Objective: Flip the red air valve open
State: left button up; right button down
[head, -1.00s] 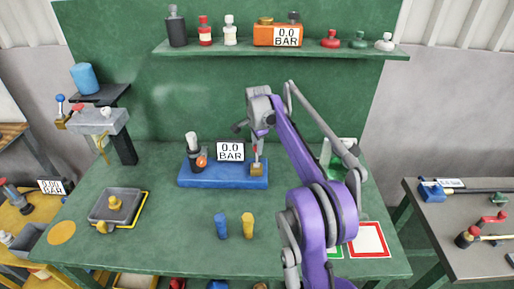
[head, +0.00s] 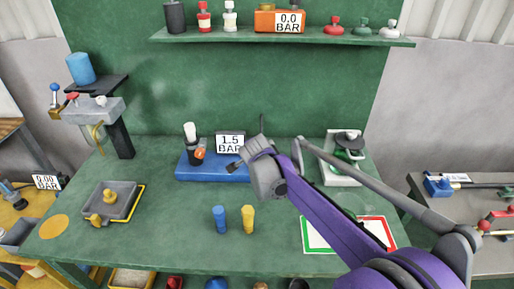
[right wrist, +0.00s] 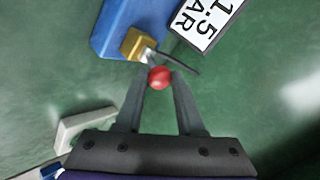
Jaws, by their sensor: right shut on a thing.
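The red ball knob (right wrist: 160,78) of the air valve sits between the fingertips of my right gripper (right wrist: 160,80) in the right wrist view. Its thin lever comes from a brass valve body (right wrist: 134,43) at the end of the blue base (right wrist: 118,18). My right gripper is shut on the knob. In the head view, my right gripper (head: 238,167) reaches the right part of the blue base (head: 200,172) and hides the valve. The pressure display (head: 230,143) behind the base reads 1.5 BAR. My left gripper is not in view.
A blue peg (head: 219,219) and a yellow peg (head: 248,219) stand in front of the base. A grey tray (head: 104,202) lies at the left. A green device (head: 346,155) stands at the right, and a red-and-green framed mat (head: 318,235) lies under my arm.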

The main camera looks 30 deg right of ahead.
jog(key=shift+s+a+f, duration=0.3)
jog(key=shift+s+f, duration=0.25)
jog(key=shift+f, duration=0.1)
jog(key=shift+a+f, duration=0.1)
jog(key=c, duration=0.5)
grip_release()
jog(key=shift+c, duration=0.2)
jog(key=v, duration=1.1)
jog(key=shift+p, duration=0.4)
